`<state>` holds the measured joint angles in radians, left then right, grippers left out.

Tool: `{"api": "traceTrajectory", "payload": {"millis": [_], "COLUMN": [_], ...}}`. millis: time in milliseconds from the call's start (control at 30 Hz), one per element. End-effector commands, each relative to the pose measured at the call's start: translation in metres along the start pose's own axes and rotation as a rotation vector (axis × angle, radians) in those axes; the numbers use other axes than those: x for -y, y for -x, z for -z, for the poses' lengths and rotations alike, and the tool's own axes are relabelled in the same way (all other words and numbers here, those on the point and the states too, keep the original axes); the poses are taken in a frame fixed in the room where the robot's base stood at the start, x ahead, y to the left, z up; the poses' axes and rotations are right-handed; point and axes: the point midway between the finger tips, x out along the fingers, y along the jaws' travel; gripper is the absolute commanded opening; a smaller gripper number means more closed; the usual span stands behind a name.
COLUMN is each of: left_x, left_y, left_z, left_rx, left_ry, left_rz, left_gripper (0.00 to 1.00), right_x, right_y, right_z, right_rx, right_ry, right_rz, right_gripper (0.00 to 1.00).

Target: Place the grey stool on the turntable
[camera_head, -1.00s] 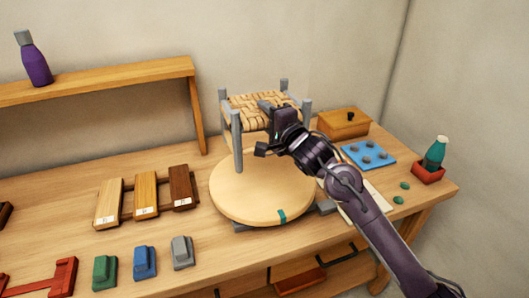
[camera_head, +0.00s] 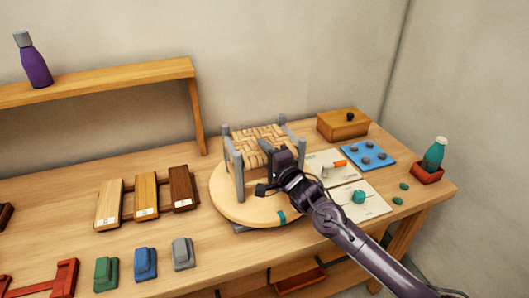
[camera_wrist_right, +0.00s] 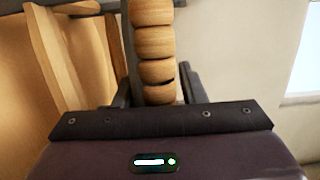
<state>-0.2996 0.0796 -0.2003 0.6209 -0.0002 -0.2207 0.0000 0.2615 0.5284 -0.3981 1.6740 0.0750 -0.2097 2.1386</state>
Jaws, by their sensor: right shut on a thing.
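The grey stool (camera_head: 238,175) has grey posts and a woven bark seat. It is upright over the round wooden turntable (camera_head: 250,212). Its front legs look to be at the turntable's top, but I cannot tell whether all legs touch. My right gripper (camera_head: 268,158) is shut on the stool at its right front side, just below seat height. In the right wrist view the woven seat strands (camera_wrist_right: 155,52) show close up between the jaws. The turntable has a teal mark (camera_head: 281,216) on its front edge. My left gripper is not in view.
Wood sample boards (camera_head: 146,193) and coloured blocks (camera_head: 145,262) lie left of the turntable. A lidded wooden box (camera_head: 342,125), a blue tray (camera_head: 368,155), white cards (camera_head: 362,203) and a teal bottle in a red holder (camera_head: 428,173) stand to the right.

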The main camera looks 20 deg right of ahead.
Motion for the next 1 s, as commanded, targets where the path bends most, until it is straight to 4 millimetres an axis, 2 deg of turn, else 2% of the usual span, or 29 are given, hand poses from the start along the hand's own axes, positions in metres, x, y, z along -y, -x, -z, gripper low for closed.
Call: {"api": "traceTrajectory", "payload": {"millis": [167, 200, 333, 700, 867, 1000], "left_x": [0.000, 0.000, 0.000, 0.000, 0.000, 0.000], "left_y": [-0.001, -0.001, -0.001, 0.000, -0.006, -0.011], "left_z": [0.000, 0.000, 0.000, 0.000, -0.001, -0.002], "left_rx": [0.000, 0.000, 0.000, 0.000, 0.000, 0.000], "left_ry": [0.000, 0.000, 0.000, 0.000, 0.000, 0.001], "left_rz": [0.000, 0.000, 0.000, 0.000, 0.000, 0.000], "left_gripper": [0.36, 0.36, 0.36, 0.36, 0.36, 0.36], "right_x": [-0.002, -0.003, -0.003, 0.001, -0.003, -0.004], "right_y": [0.000, 0.000, 0.000, 0.001, 0.023, 0.052], "right_z": [0.000, 0.000, 0.000, 0.000, 0.000, -0.001], "right_rx": [0.000, 0.000, 0.000, 0.000, 0.001, 0.001], "right_ry": [-0.001, 0.000, 0.000, 0.000, -0.002, -0.001], "right_rz": [0.004, 0.000, -0.001, 0.000, -0.003, -0.004], "right_gripper": [0.01, 0.42, 0.59, 0.59, 0.59, 0.59]}}
